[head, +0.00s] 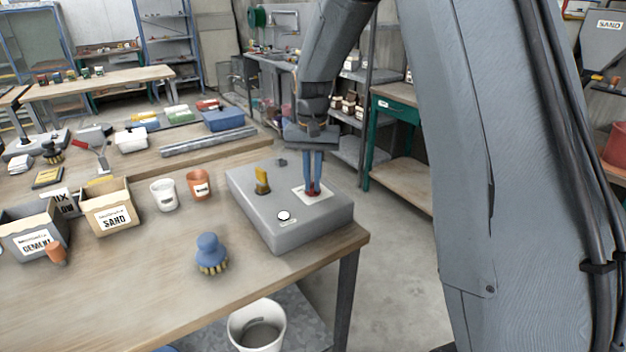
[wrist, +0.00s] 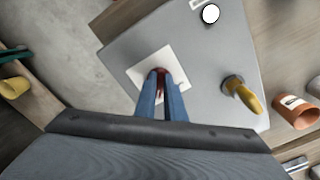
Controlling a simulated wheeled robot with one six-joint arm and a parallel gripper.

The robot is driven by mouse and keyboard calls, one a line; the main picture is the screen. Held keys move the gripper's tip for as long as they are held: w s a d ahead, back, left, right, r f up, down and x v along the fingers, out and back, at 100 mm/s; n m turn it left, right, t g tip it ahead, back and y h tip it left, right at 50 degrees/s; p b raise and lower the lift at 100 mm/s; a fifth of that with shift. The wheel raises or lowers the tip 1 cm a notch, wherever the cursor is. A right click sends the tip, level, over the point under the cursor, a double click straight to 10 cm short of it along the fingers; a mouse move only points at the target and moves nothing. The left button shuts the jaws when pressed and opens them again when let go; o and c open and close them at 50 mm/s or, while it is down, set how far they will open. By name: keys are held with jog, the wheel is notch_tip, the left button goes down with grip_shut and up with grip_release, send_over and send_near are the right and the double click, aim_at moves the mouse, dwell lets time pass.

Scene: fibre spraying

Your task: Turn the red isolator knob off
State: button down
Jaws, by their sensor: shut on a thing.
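The red isolator knob (head: 312,189) stands on a white square plate (head: 325,196) on top of a grey box (head: 317,219) at the table's right corner. My gripper (head: 313,186) points down over the plate, its blue fingers shut on the knob. In the wrist view the red knob (wrist: 160,73) shows between the fingertips, over the white plate (wrist: 143,72); the fingers hide much of it. A yellow knob (head: 262,181) sits on the same box, to the left of my gripper, and also shows in the wrist view (wrist: 243,94). A round white button (head: 283,215) is near the box's front.
A blue brush (head: 210,252) lies in front of the box. An orange cup (head: 199,185), a white cup (head: 164,195) and boxes labelled sand (head: 111,210) and cement (head: 35,232) stand to the left. A white bucket (head: 257,326) is below the table edge.

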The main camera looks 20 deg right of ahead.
jog(key=shift+n, duration=0.3)
jog(key=n+p, duration=0.1)
jog(key=n, duration=0.2)
jog(key=shift+d+r, duration=0.1)
jog(key=n+p, duration=0.1)
jog(key=n, duration=0.3)
jog(key=shift+d+n, duration=0.1)
jog(key=shift+n, duration=0.2)
jog(key=n, duration=0.3)
jog(key=shift+w+d+n+p, duration=0.1)
jog(key=shift+w+n+p, duration=0.05)
jog(key=shift+n+p, duration=0.2)
jog(key=shift+w+n+p, duration=0.1)
jog(key=shift+n+p, duration=0.2)
jog(key=shift+n, duration=1.55)
jog(key=c, duration=1.8)
grip_release()
jog(key=shift+d, duration=0.1)
jog(key=shift+c, duration=0.2)
jog(key=shift+r+b, duration=1.1)
jog(key=shift+r, duration=2.8)
